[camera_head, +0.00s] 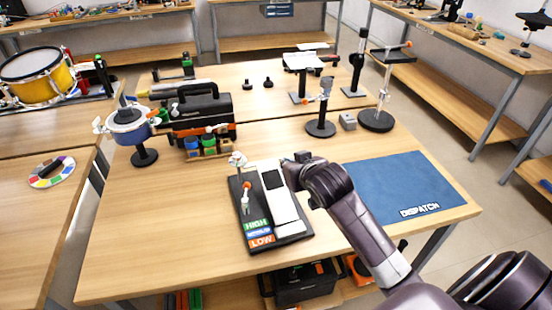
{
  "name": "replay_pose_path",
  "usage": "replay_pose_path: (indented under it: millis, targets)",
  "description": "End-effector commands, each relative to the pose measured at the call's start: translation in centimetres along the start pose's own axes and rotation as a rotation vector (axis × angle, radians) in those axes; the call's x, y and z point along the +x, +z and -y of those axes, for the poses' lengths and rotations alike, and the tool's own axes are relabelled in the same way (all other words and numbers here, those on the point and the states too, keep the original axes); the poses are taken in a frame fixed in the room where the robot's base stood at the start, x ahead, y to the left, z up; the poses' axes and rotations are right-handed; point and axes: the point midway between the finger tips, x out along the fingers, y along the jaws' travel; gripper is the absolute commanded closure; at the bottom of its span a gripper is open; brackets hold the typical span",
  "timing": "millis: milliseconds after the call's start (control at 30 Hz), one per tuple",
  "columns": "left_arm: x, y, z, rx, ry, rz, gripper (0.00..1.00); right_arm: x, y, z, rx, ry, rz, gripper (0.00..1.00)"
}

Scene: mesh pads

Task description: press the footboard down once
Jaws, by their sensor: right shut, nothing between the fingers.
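The footboard (281,206) is a long white plate on a black base (291,239). The base stands on the wooden table and carries a small upright lever on its left and coloured labels reading HIGH and LOW at its near left corner. A dark patch shows on the plate's far half. My right gripper (293,161) is shut and empty at the plate's far right corner. Its wrist hides part of that edge. I cannot tell whether it touches the plate. My left gripper is not in view.
A blue DISPATCH mat (410,184) lies right of the base. Behind stand a black toolbox (204,112), a blue pot-like device (130,127) on a stand, and several black stands (320,128). The table's front left is clear.

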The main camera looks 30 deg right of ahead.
Motion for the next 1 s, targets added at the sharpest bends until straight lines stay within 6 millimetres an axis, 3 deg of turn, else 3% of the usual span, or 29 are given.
replay_pose_path:
  millis: [133,567,1000]
  targets:
    - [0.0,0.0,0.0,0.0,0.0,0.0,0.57,0.4,-1.8,-0.6,0.017,0.005,-0.033,1.0]
    - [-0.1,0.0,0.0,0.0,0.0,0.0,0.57,0.9,-1.7,-0.6,0.018,0.005,-0.031,1.0]
    - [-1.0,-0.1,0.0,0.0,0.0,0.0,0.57,7.8,-2.1,-0.6,0.018,0.005,-0.031,1.0]
